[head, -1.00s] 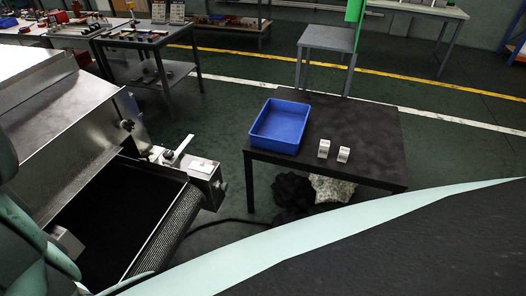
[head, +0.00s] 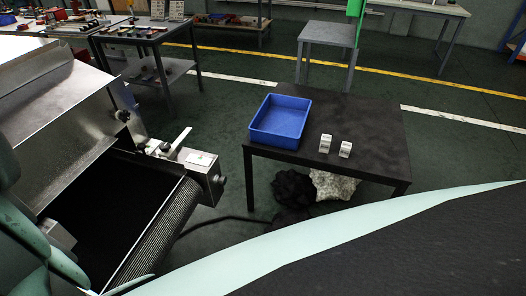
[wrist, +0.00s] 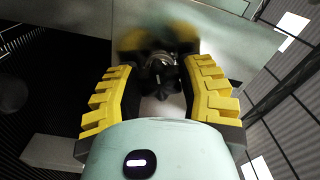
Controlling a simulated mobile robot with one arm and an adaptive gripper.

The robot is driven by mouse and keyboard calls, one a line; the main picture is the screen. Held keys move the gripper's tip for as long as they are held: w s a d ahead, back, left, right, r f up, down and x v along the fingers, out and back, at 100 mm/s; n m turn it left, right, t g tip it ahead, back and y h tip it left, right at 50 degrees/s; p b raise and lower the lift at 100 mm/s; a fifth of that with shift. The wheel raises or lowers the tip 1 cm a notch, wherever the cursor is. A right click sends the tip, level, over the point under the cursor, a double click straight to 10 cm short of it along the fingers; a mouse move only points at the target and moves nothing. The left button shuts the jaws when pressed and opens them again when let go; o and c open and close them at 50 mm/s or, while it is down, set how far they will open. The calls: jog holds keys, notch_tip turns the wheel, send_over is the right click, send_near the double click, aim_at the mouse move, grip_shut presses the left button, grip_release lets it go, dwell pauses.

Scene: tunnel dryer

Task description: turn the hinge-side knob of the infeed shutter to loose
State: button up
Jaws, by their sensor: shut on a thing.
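In the wrist view my gripper (wrist: 158,48) has its two yellow ribbed fingers closed in around a dark lobed knob (wrist: 166,76). The fingertips are blurred against a pale panel, and the exact contact is hard to see. The metal shutter hood (head: 62,100) of the dryer slopes above the dark infeed opening. A black knob (head: 123,116) shows on the hood's near right side. I cannot tell from the head view which knob I hold.
The infeed belt (head: 160,232) runs below the opening. A side box with a white plate (head: 200,160) and a lever (head: 182,139) stands beside it. A black table (head: 375,130) holds a blue bin (head: 280,122) and two small white blocks (head: 335,146). Dark floor lies between.

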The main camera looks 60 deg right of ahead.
jog(key=n+b, duration=0.1)
jog(key=n, duration=0.4)
jog(key=shift+f+n+b, duration=0.15)
jog(key=shift+n+b, duration=0.15)
jog(key=n+b, duration=0.1)
jog(key=n, duration=0.3)
jog(key=shift+n, duration=0.3)
jog(key=n+b, duration=0.1)
jog(key=n, duration=0.1)
jog(key=shift+f+n, duration=0.1)
jog(key=shift+n, duration=0.2)
jog(key=n+b, duration=0.2)
jog(key=n, duration=0.2)
jog(key=shift+n+b, duration=0.6)
jog(key=shift+n, duration=1.2)
jog(key=o, duration=1.2)
jog(key=shift+r, duration=0.2)
